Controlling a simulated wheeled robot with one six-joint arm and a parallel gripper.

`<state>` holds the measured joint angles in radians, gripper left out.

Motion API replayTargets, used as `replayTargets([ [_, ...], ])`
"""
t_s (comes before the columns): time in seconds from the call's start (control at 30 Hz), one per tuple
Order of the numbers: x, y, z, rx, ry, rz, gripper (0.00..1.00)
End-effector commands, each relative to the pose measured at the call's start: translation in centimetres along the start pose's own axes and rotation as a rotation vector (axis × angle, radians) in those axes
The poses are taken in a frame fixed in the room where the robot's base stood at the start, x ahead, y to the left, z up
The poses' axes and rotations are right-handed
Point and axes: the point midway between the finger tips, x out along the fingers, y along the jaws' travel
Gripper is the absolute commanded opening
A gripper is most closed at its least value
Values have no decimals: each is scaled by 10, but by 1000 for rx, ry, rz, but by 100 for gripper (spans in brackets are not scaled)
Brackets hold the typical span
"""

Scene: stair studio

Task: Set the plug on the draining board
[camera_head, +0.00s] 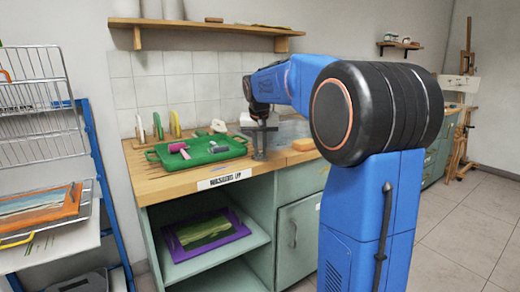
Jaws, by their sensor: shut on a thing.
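The green tray (222,153) lies over part of this area. A greyish sink area (288,130) shows behind and right of my gripper, partly hidden by my arm.
A wire rack (35,95) stands at far left.

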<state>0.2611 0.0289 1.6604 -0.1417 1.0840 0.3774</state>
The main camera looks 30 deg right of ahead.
Motion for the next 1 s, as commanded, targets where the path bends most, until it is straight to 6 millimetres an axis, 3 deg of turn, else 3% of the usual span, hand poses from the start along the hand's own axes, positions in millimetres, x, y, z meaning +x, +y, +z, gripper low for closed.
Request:
replayTargets([
  [0.3,2,0,1,0,1,0,0],
  [0.33,2,0,1,0,1,0,20],
  [0.4,2,0,0,0,1,0,34],
  [0.77,-1,0,-1,0,2,0,34],
  [1.0,-34,0,-1,0,4,-1,34],
])
